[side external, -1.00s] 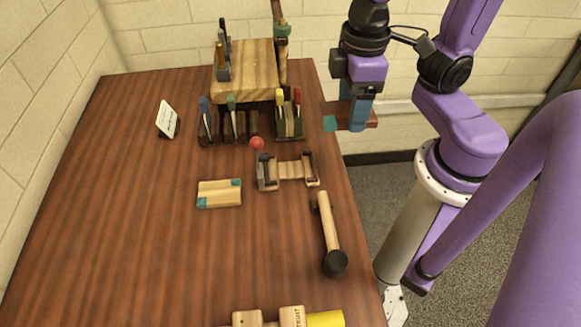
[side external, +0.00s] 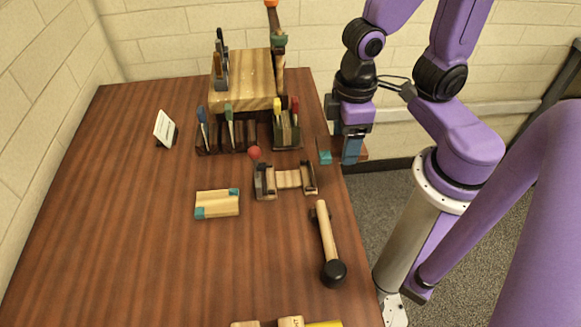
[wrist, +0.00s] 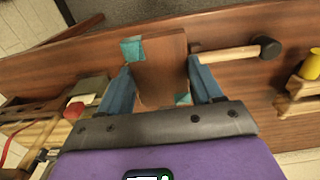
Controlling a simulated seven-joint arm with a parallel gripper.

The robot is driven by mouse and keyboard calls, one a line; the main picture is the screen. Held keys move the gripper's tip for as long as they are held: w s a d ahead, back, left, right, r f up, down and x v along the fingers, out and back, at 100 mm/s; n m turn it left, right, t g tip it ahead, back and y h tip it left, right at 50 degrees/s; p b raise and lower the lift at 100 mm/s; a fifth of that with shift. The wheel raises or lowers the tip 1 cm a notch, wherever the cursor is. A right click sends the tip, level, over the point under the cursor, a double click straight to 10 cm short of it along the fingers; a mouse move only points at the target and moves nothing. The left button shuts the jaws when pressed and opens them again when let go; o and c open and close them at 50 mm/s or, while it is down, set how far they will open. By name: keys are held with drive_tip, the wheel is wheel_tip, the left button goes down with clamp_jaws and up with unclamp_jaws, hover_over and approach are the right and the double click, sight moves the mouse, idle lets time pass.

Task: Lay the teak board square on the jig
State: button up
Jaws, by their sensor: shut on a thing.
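The teak board (wrist: 160,65) is a reddish-brown plate with teal patches at two opposite corners. My gripper (wrist: 161,84) is shut on it, with one blue finger on each side. In the side view my gripper (side external: 352,150) holds the board up by the table's right edge; the fingers hide much of it, and a teal corner (side external: 325,158) shows to their left. A pale wooden block with teal patches at two opposite corners, seemingly the jig (side external: 217,204), lies on the table to the left, apart from the board. Its top is bare.
A wooden cradle with dark upright ends (side external: 288,180) stands between the block and my gripper. A mallet (side external: 327,235) lies near the right edge. Tool racks (side external: 240,140), a red ball (side external: 254,153) and a card (side external: 165,128) are behind.

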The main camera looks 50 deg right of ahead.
sight(317, 140)
drive_tip(key=w, duration=0.1)
drive_tip(key=w+a+f, duration=0.1)
drive_tip(key=w, duration=0.1)
drive_tip(key=w+a+f, duration=0.1)
drive_tip(key=w, duration=0.1)
drive_tip(key=shift+a+f, duration=0.1)
drive_tip(key=shift+f, duration=0.15)
drive_tip(key=w+f, duration=0.1)
drive_tip(key=f, duration=0.1)
drive_tip(key=w+a+f, duration=0.1)
drive_tip(key=w+f, duration=0.1)
drive_tip(key=w+a+f, duration=0.1)
drive_tip(key=f, duration=0.1)
drive_tip(key=shift+w, duration=0.35)
drive_tip(key=shift+f, duration=1.5)
drive_tip(key=shift+f, duration=0.15)
drive_tip(key=o, duration=1.1)
drive_tip(key=shift+c, duration=0.2)
